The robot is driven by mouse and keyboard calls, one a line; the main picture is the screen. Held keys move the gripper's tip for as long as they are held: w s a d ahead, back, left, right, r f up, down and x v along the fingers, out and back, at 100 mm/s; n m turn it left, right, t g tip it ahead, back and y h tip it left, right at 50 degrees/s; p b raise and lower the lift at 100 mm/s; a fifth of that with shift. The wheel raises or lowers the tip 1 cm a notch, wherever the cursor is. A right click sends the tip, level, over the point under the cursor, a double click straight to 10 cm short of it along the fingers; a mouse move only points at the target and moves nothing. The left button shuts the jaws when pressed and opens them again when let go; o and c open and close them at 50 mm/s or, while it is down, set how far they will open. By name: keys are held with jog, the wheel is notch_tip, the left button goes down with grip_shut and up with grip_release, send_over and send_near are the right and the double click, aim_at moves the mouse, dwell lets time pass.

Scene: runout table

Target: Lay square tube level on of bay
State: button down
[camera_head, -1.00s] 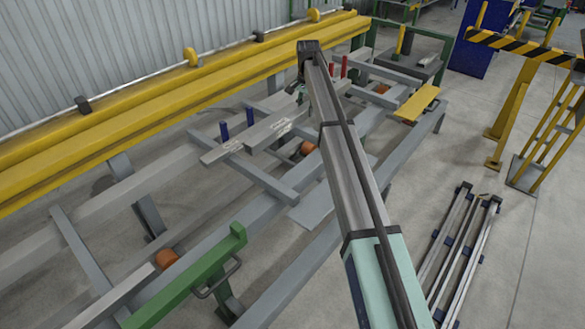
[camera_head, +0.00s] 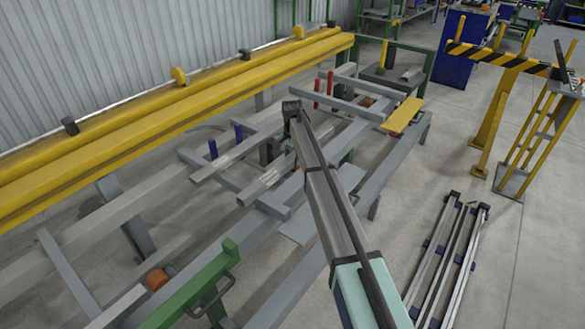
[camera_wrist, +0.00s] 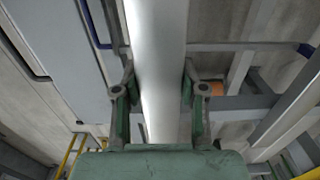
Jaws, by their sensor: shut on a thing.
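My gripper (camera_head: 273,150) is over the middle of the grey rack in the head view, partly hidden by my wrist. In the wrist view, its green fingers (camera_wrist: 158,82) are shut on the sides of a light grey square tube (camera_wrist: 158,40), which runs up the picture between them. In the head view, the labelled near end of this tube (camera_head: 262,183) shows to the lower left of my gripper; its other part is hidden. Another pale tube (camera_head: 222,160) lies beside it, farther back. Two blue posts (camera_head: 212,148) and two red posts (camera_head: 317,92) stand on the rack. Contact under the held tube cannot be told.
A long yellow beam (camera_head: 150,108) runs behind the rack. A green bar with a handle (camera_head: 195,285) is at the front left, and a yellow plate (camera_head: 402,116) at the right. A low tube stand (camera_head: 428,262) is on the floor at right, with bare floor around it.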

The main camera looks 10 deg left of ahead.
aim_at(292, 156)
jog(key=shift+f, duration=2.35)
jog(key=shift+f, duration=0.4)
jog(key=c, duration=0.7)
grip_release()
jog(key=shift+f, duration=0.1)
jog(key=shift+o, duration=0.2)
notch_tip(292, 156, up, 13)
